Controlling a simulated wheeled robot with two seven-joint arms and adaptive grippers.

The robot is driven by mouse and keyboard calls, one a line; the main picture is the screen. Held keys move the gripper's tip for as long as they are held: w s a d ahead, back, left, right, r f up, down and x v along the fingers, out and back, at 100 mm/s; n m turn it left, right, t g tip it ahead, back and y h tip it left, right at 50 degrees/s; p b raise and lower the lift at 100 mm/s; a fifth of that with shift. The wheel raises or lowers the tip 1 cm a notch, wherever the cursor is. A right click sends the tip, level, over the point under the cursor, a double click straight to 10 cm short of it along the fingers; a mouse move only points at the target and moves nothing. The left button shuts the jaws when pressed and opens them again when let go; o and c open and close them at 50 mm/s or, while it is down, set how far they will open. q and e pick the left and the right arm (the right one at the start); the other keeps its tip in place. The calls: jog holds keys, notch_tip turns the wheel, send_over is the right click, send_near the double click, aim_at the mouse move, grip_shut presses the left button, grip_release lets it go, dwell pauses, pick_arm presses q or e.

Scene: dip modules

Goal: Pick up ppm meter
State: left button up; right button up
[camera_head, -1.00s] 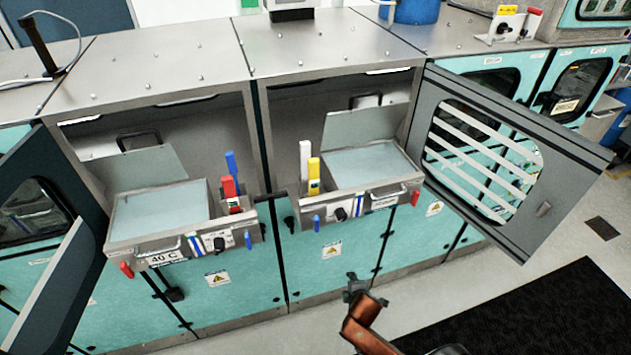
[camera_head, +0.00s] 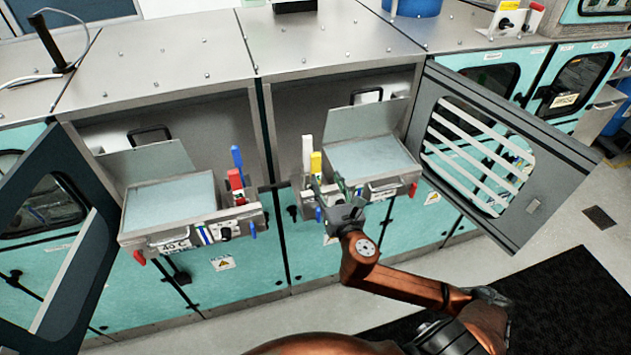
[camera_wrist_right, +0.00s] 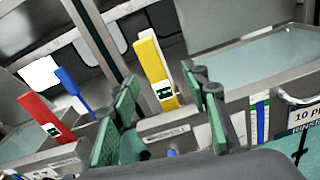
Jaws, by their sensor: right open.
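A yellow handheld meter (camera_head: 316,164) with a small dark display stands upright in the holder at the left of the right-hand bath. It also shows in the right wrist view (camera_wrist_right: 154,70), seen between the fingers. A red handheld meter (camera_head: 235,181) stands by the left-hand bath and shows in the wrist view (camera_wrist_right: 45,118). I cannot read which one is the ppm meter. My right gripper (camera_head: 328,190) is open and empty, just in front of the yellow meter, with a green-padded finger on each side in the wrist view (camera_wrist_right: 163,88). My left gripper is out of view.
A white stick (camera_head: 307,150) stands beside the yellow meter, and a blue one (camera_head: 237,158) by the red meter. The right-hand bath (camera_head: 374,158) has a raised lid. An open cabinet door (camera_head: 555,165) stands to the right.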

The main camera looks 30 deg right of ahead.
aim_at(316, 160)
jog(key=shift+w+a+r+n+t+y, duration=0.2)
jog(key=shift+w+r+n+t+y, duration=0.1)
jog(key=shift+w+r+n, duration=0.45)
jog(key=p+x, duration=0.1)
jog(key=x, duration=0.2)
jog(key=r+p+x, duration=0.1)
jog(key=x, duration=0.2)
jog(key=shift+a+r, duration=0.1)
jog(key=shift+w, duration=0.45)
jog(key=shift+s, duration=0.1)
jog(key=shift+c, duration=0.7)
jog(key=c, duration=1)
